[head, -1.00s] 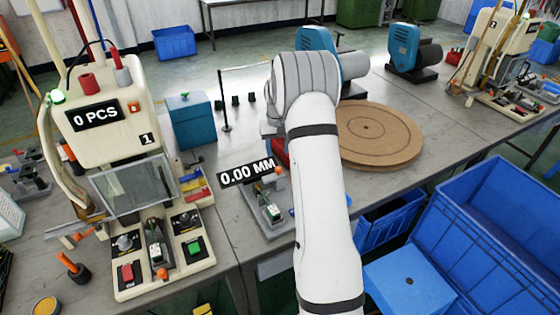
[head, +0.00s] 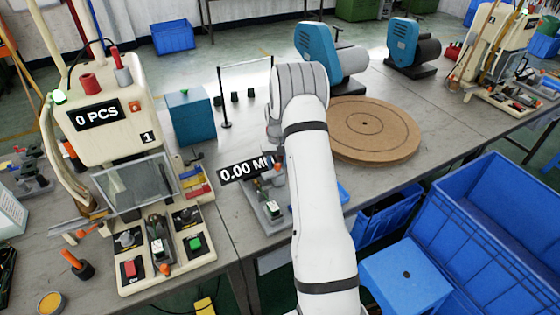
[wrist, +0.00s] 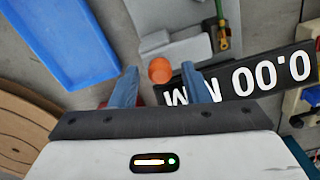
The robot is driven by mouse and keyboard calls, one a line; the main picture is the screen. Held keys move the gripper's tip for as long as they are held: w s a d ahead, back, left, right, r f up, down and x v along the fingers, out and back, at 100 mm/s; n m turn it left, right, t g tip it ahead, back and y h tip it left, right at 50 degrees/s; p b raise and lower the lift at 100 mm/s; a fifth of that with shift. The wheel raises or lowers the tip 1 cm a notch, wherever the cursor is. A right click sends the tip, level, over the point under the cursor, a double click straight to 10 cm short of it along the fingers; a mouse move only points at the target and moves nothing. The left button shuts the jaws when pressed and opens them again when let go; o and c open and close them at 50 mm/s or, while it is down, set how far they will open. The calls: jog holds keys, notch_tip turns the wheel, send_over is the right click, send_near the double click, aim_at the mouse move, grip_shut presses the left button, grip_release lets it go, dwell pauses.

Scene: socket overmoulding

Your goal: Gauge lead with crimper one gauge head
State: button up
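The gauge's black 0.00 MM display (head: 245,168) stands on the bench, with its grey fixture (head: 268,212) just below. The wrist view shows the display (wrist: 245,80) upside down, beside an orange knob (wrist: 159,70). A brass-coloured terminal with a short green lead (wrist: 223,38) lies on the grey gauge fixture (wrist: 182,48). My gripper (wrist: 160,84) is open, its two blue fingers on either side of the knob with gaps; contact cannot be told. My arm hides the gripper in the head view. Crimper one (head: 115,85), cream and marked 1, reads 0 PCS at the left.
A blue tray (wrist: 62,40) lies beside the gauge. A round brown board (head: 375,130) is behind my arm on the right. A teal box (head: 191,116) and a thin stand (head: 224,100) are behind the gauge. Blue crates (head: 490,230) stand off the bench at right.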

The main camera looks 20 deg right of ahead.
grip_shut()
dwell(0.5)
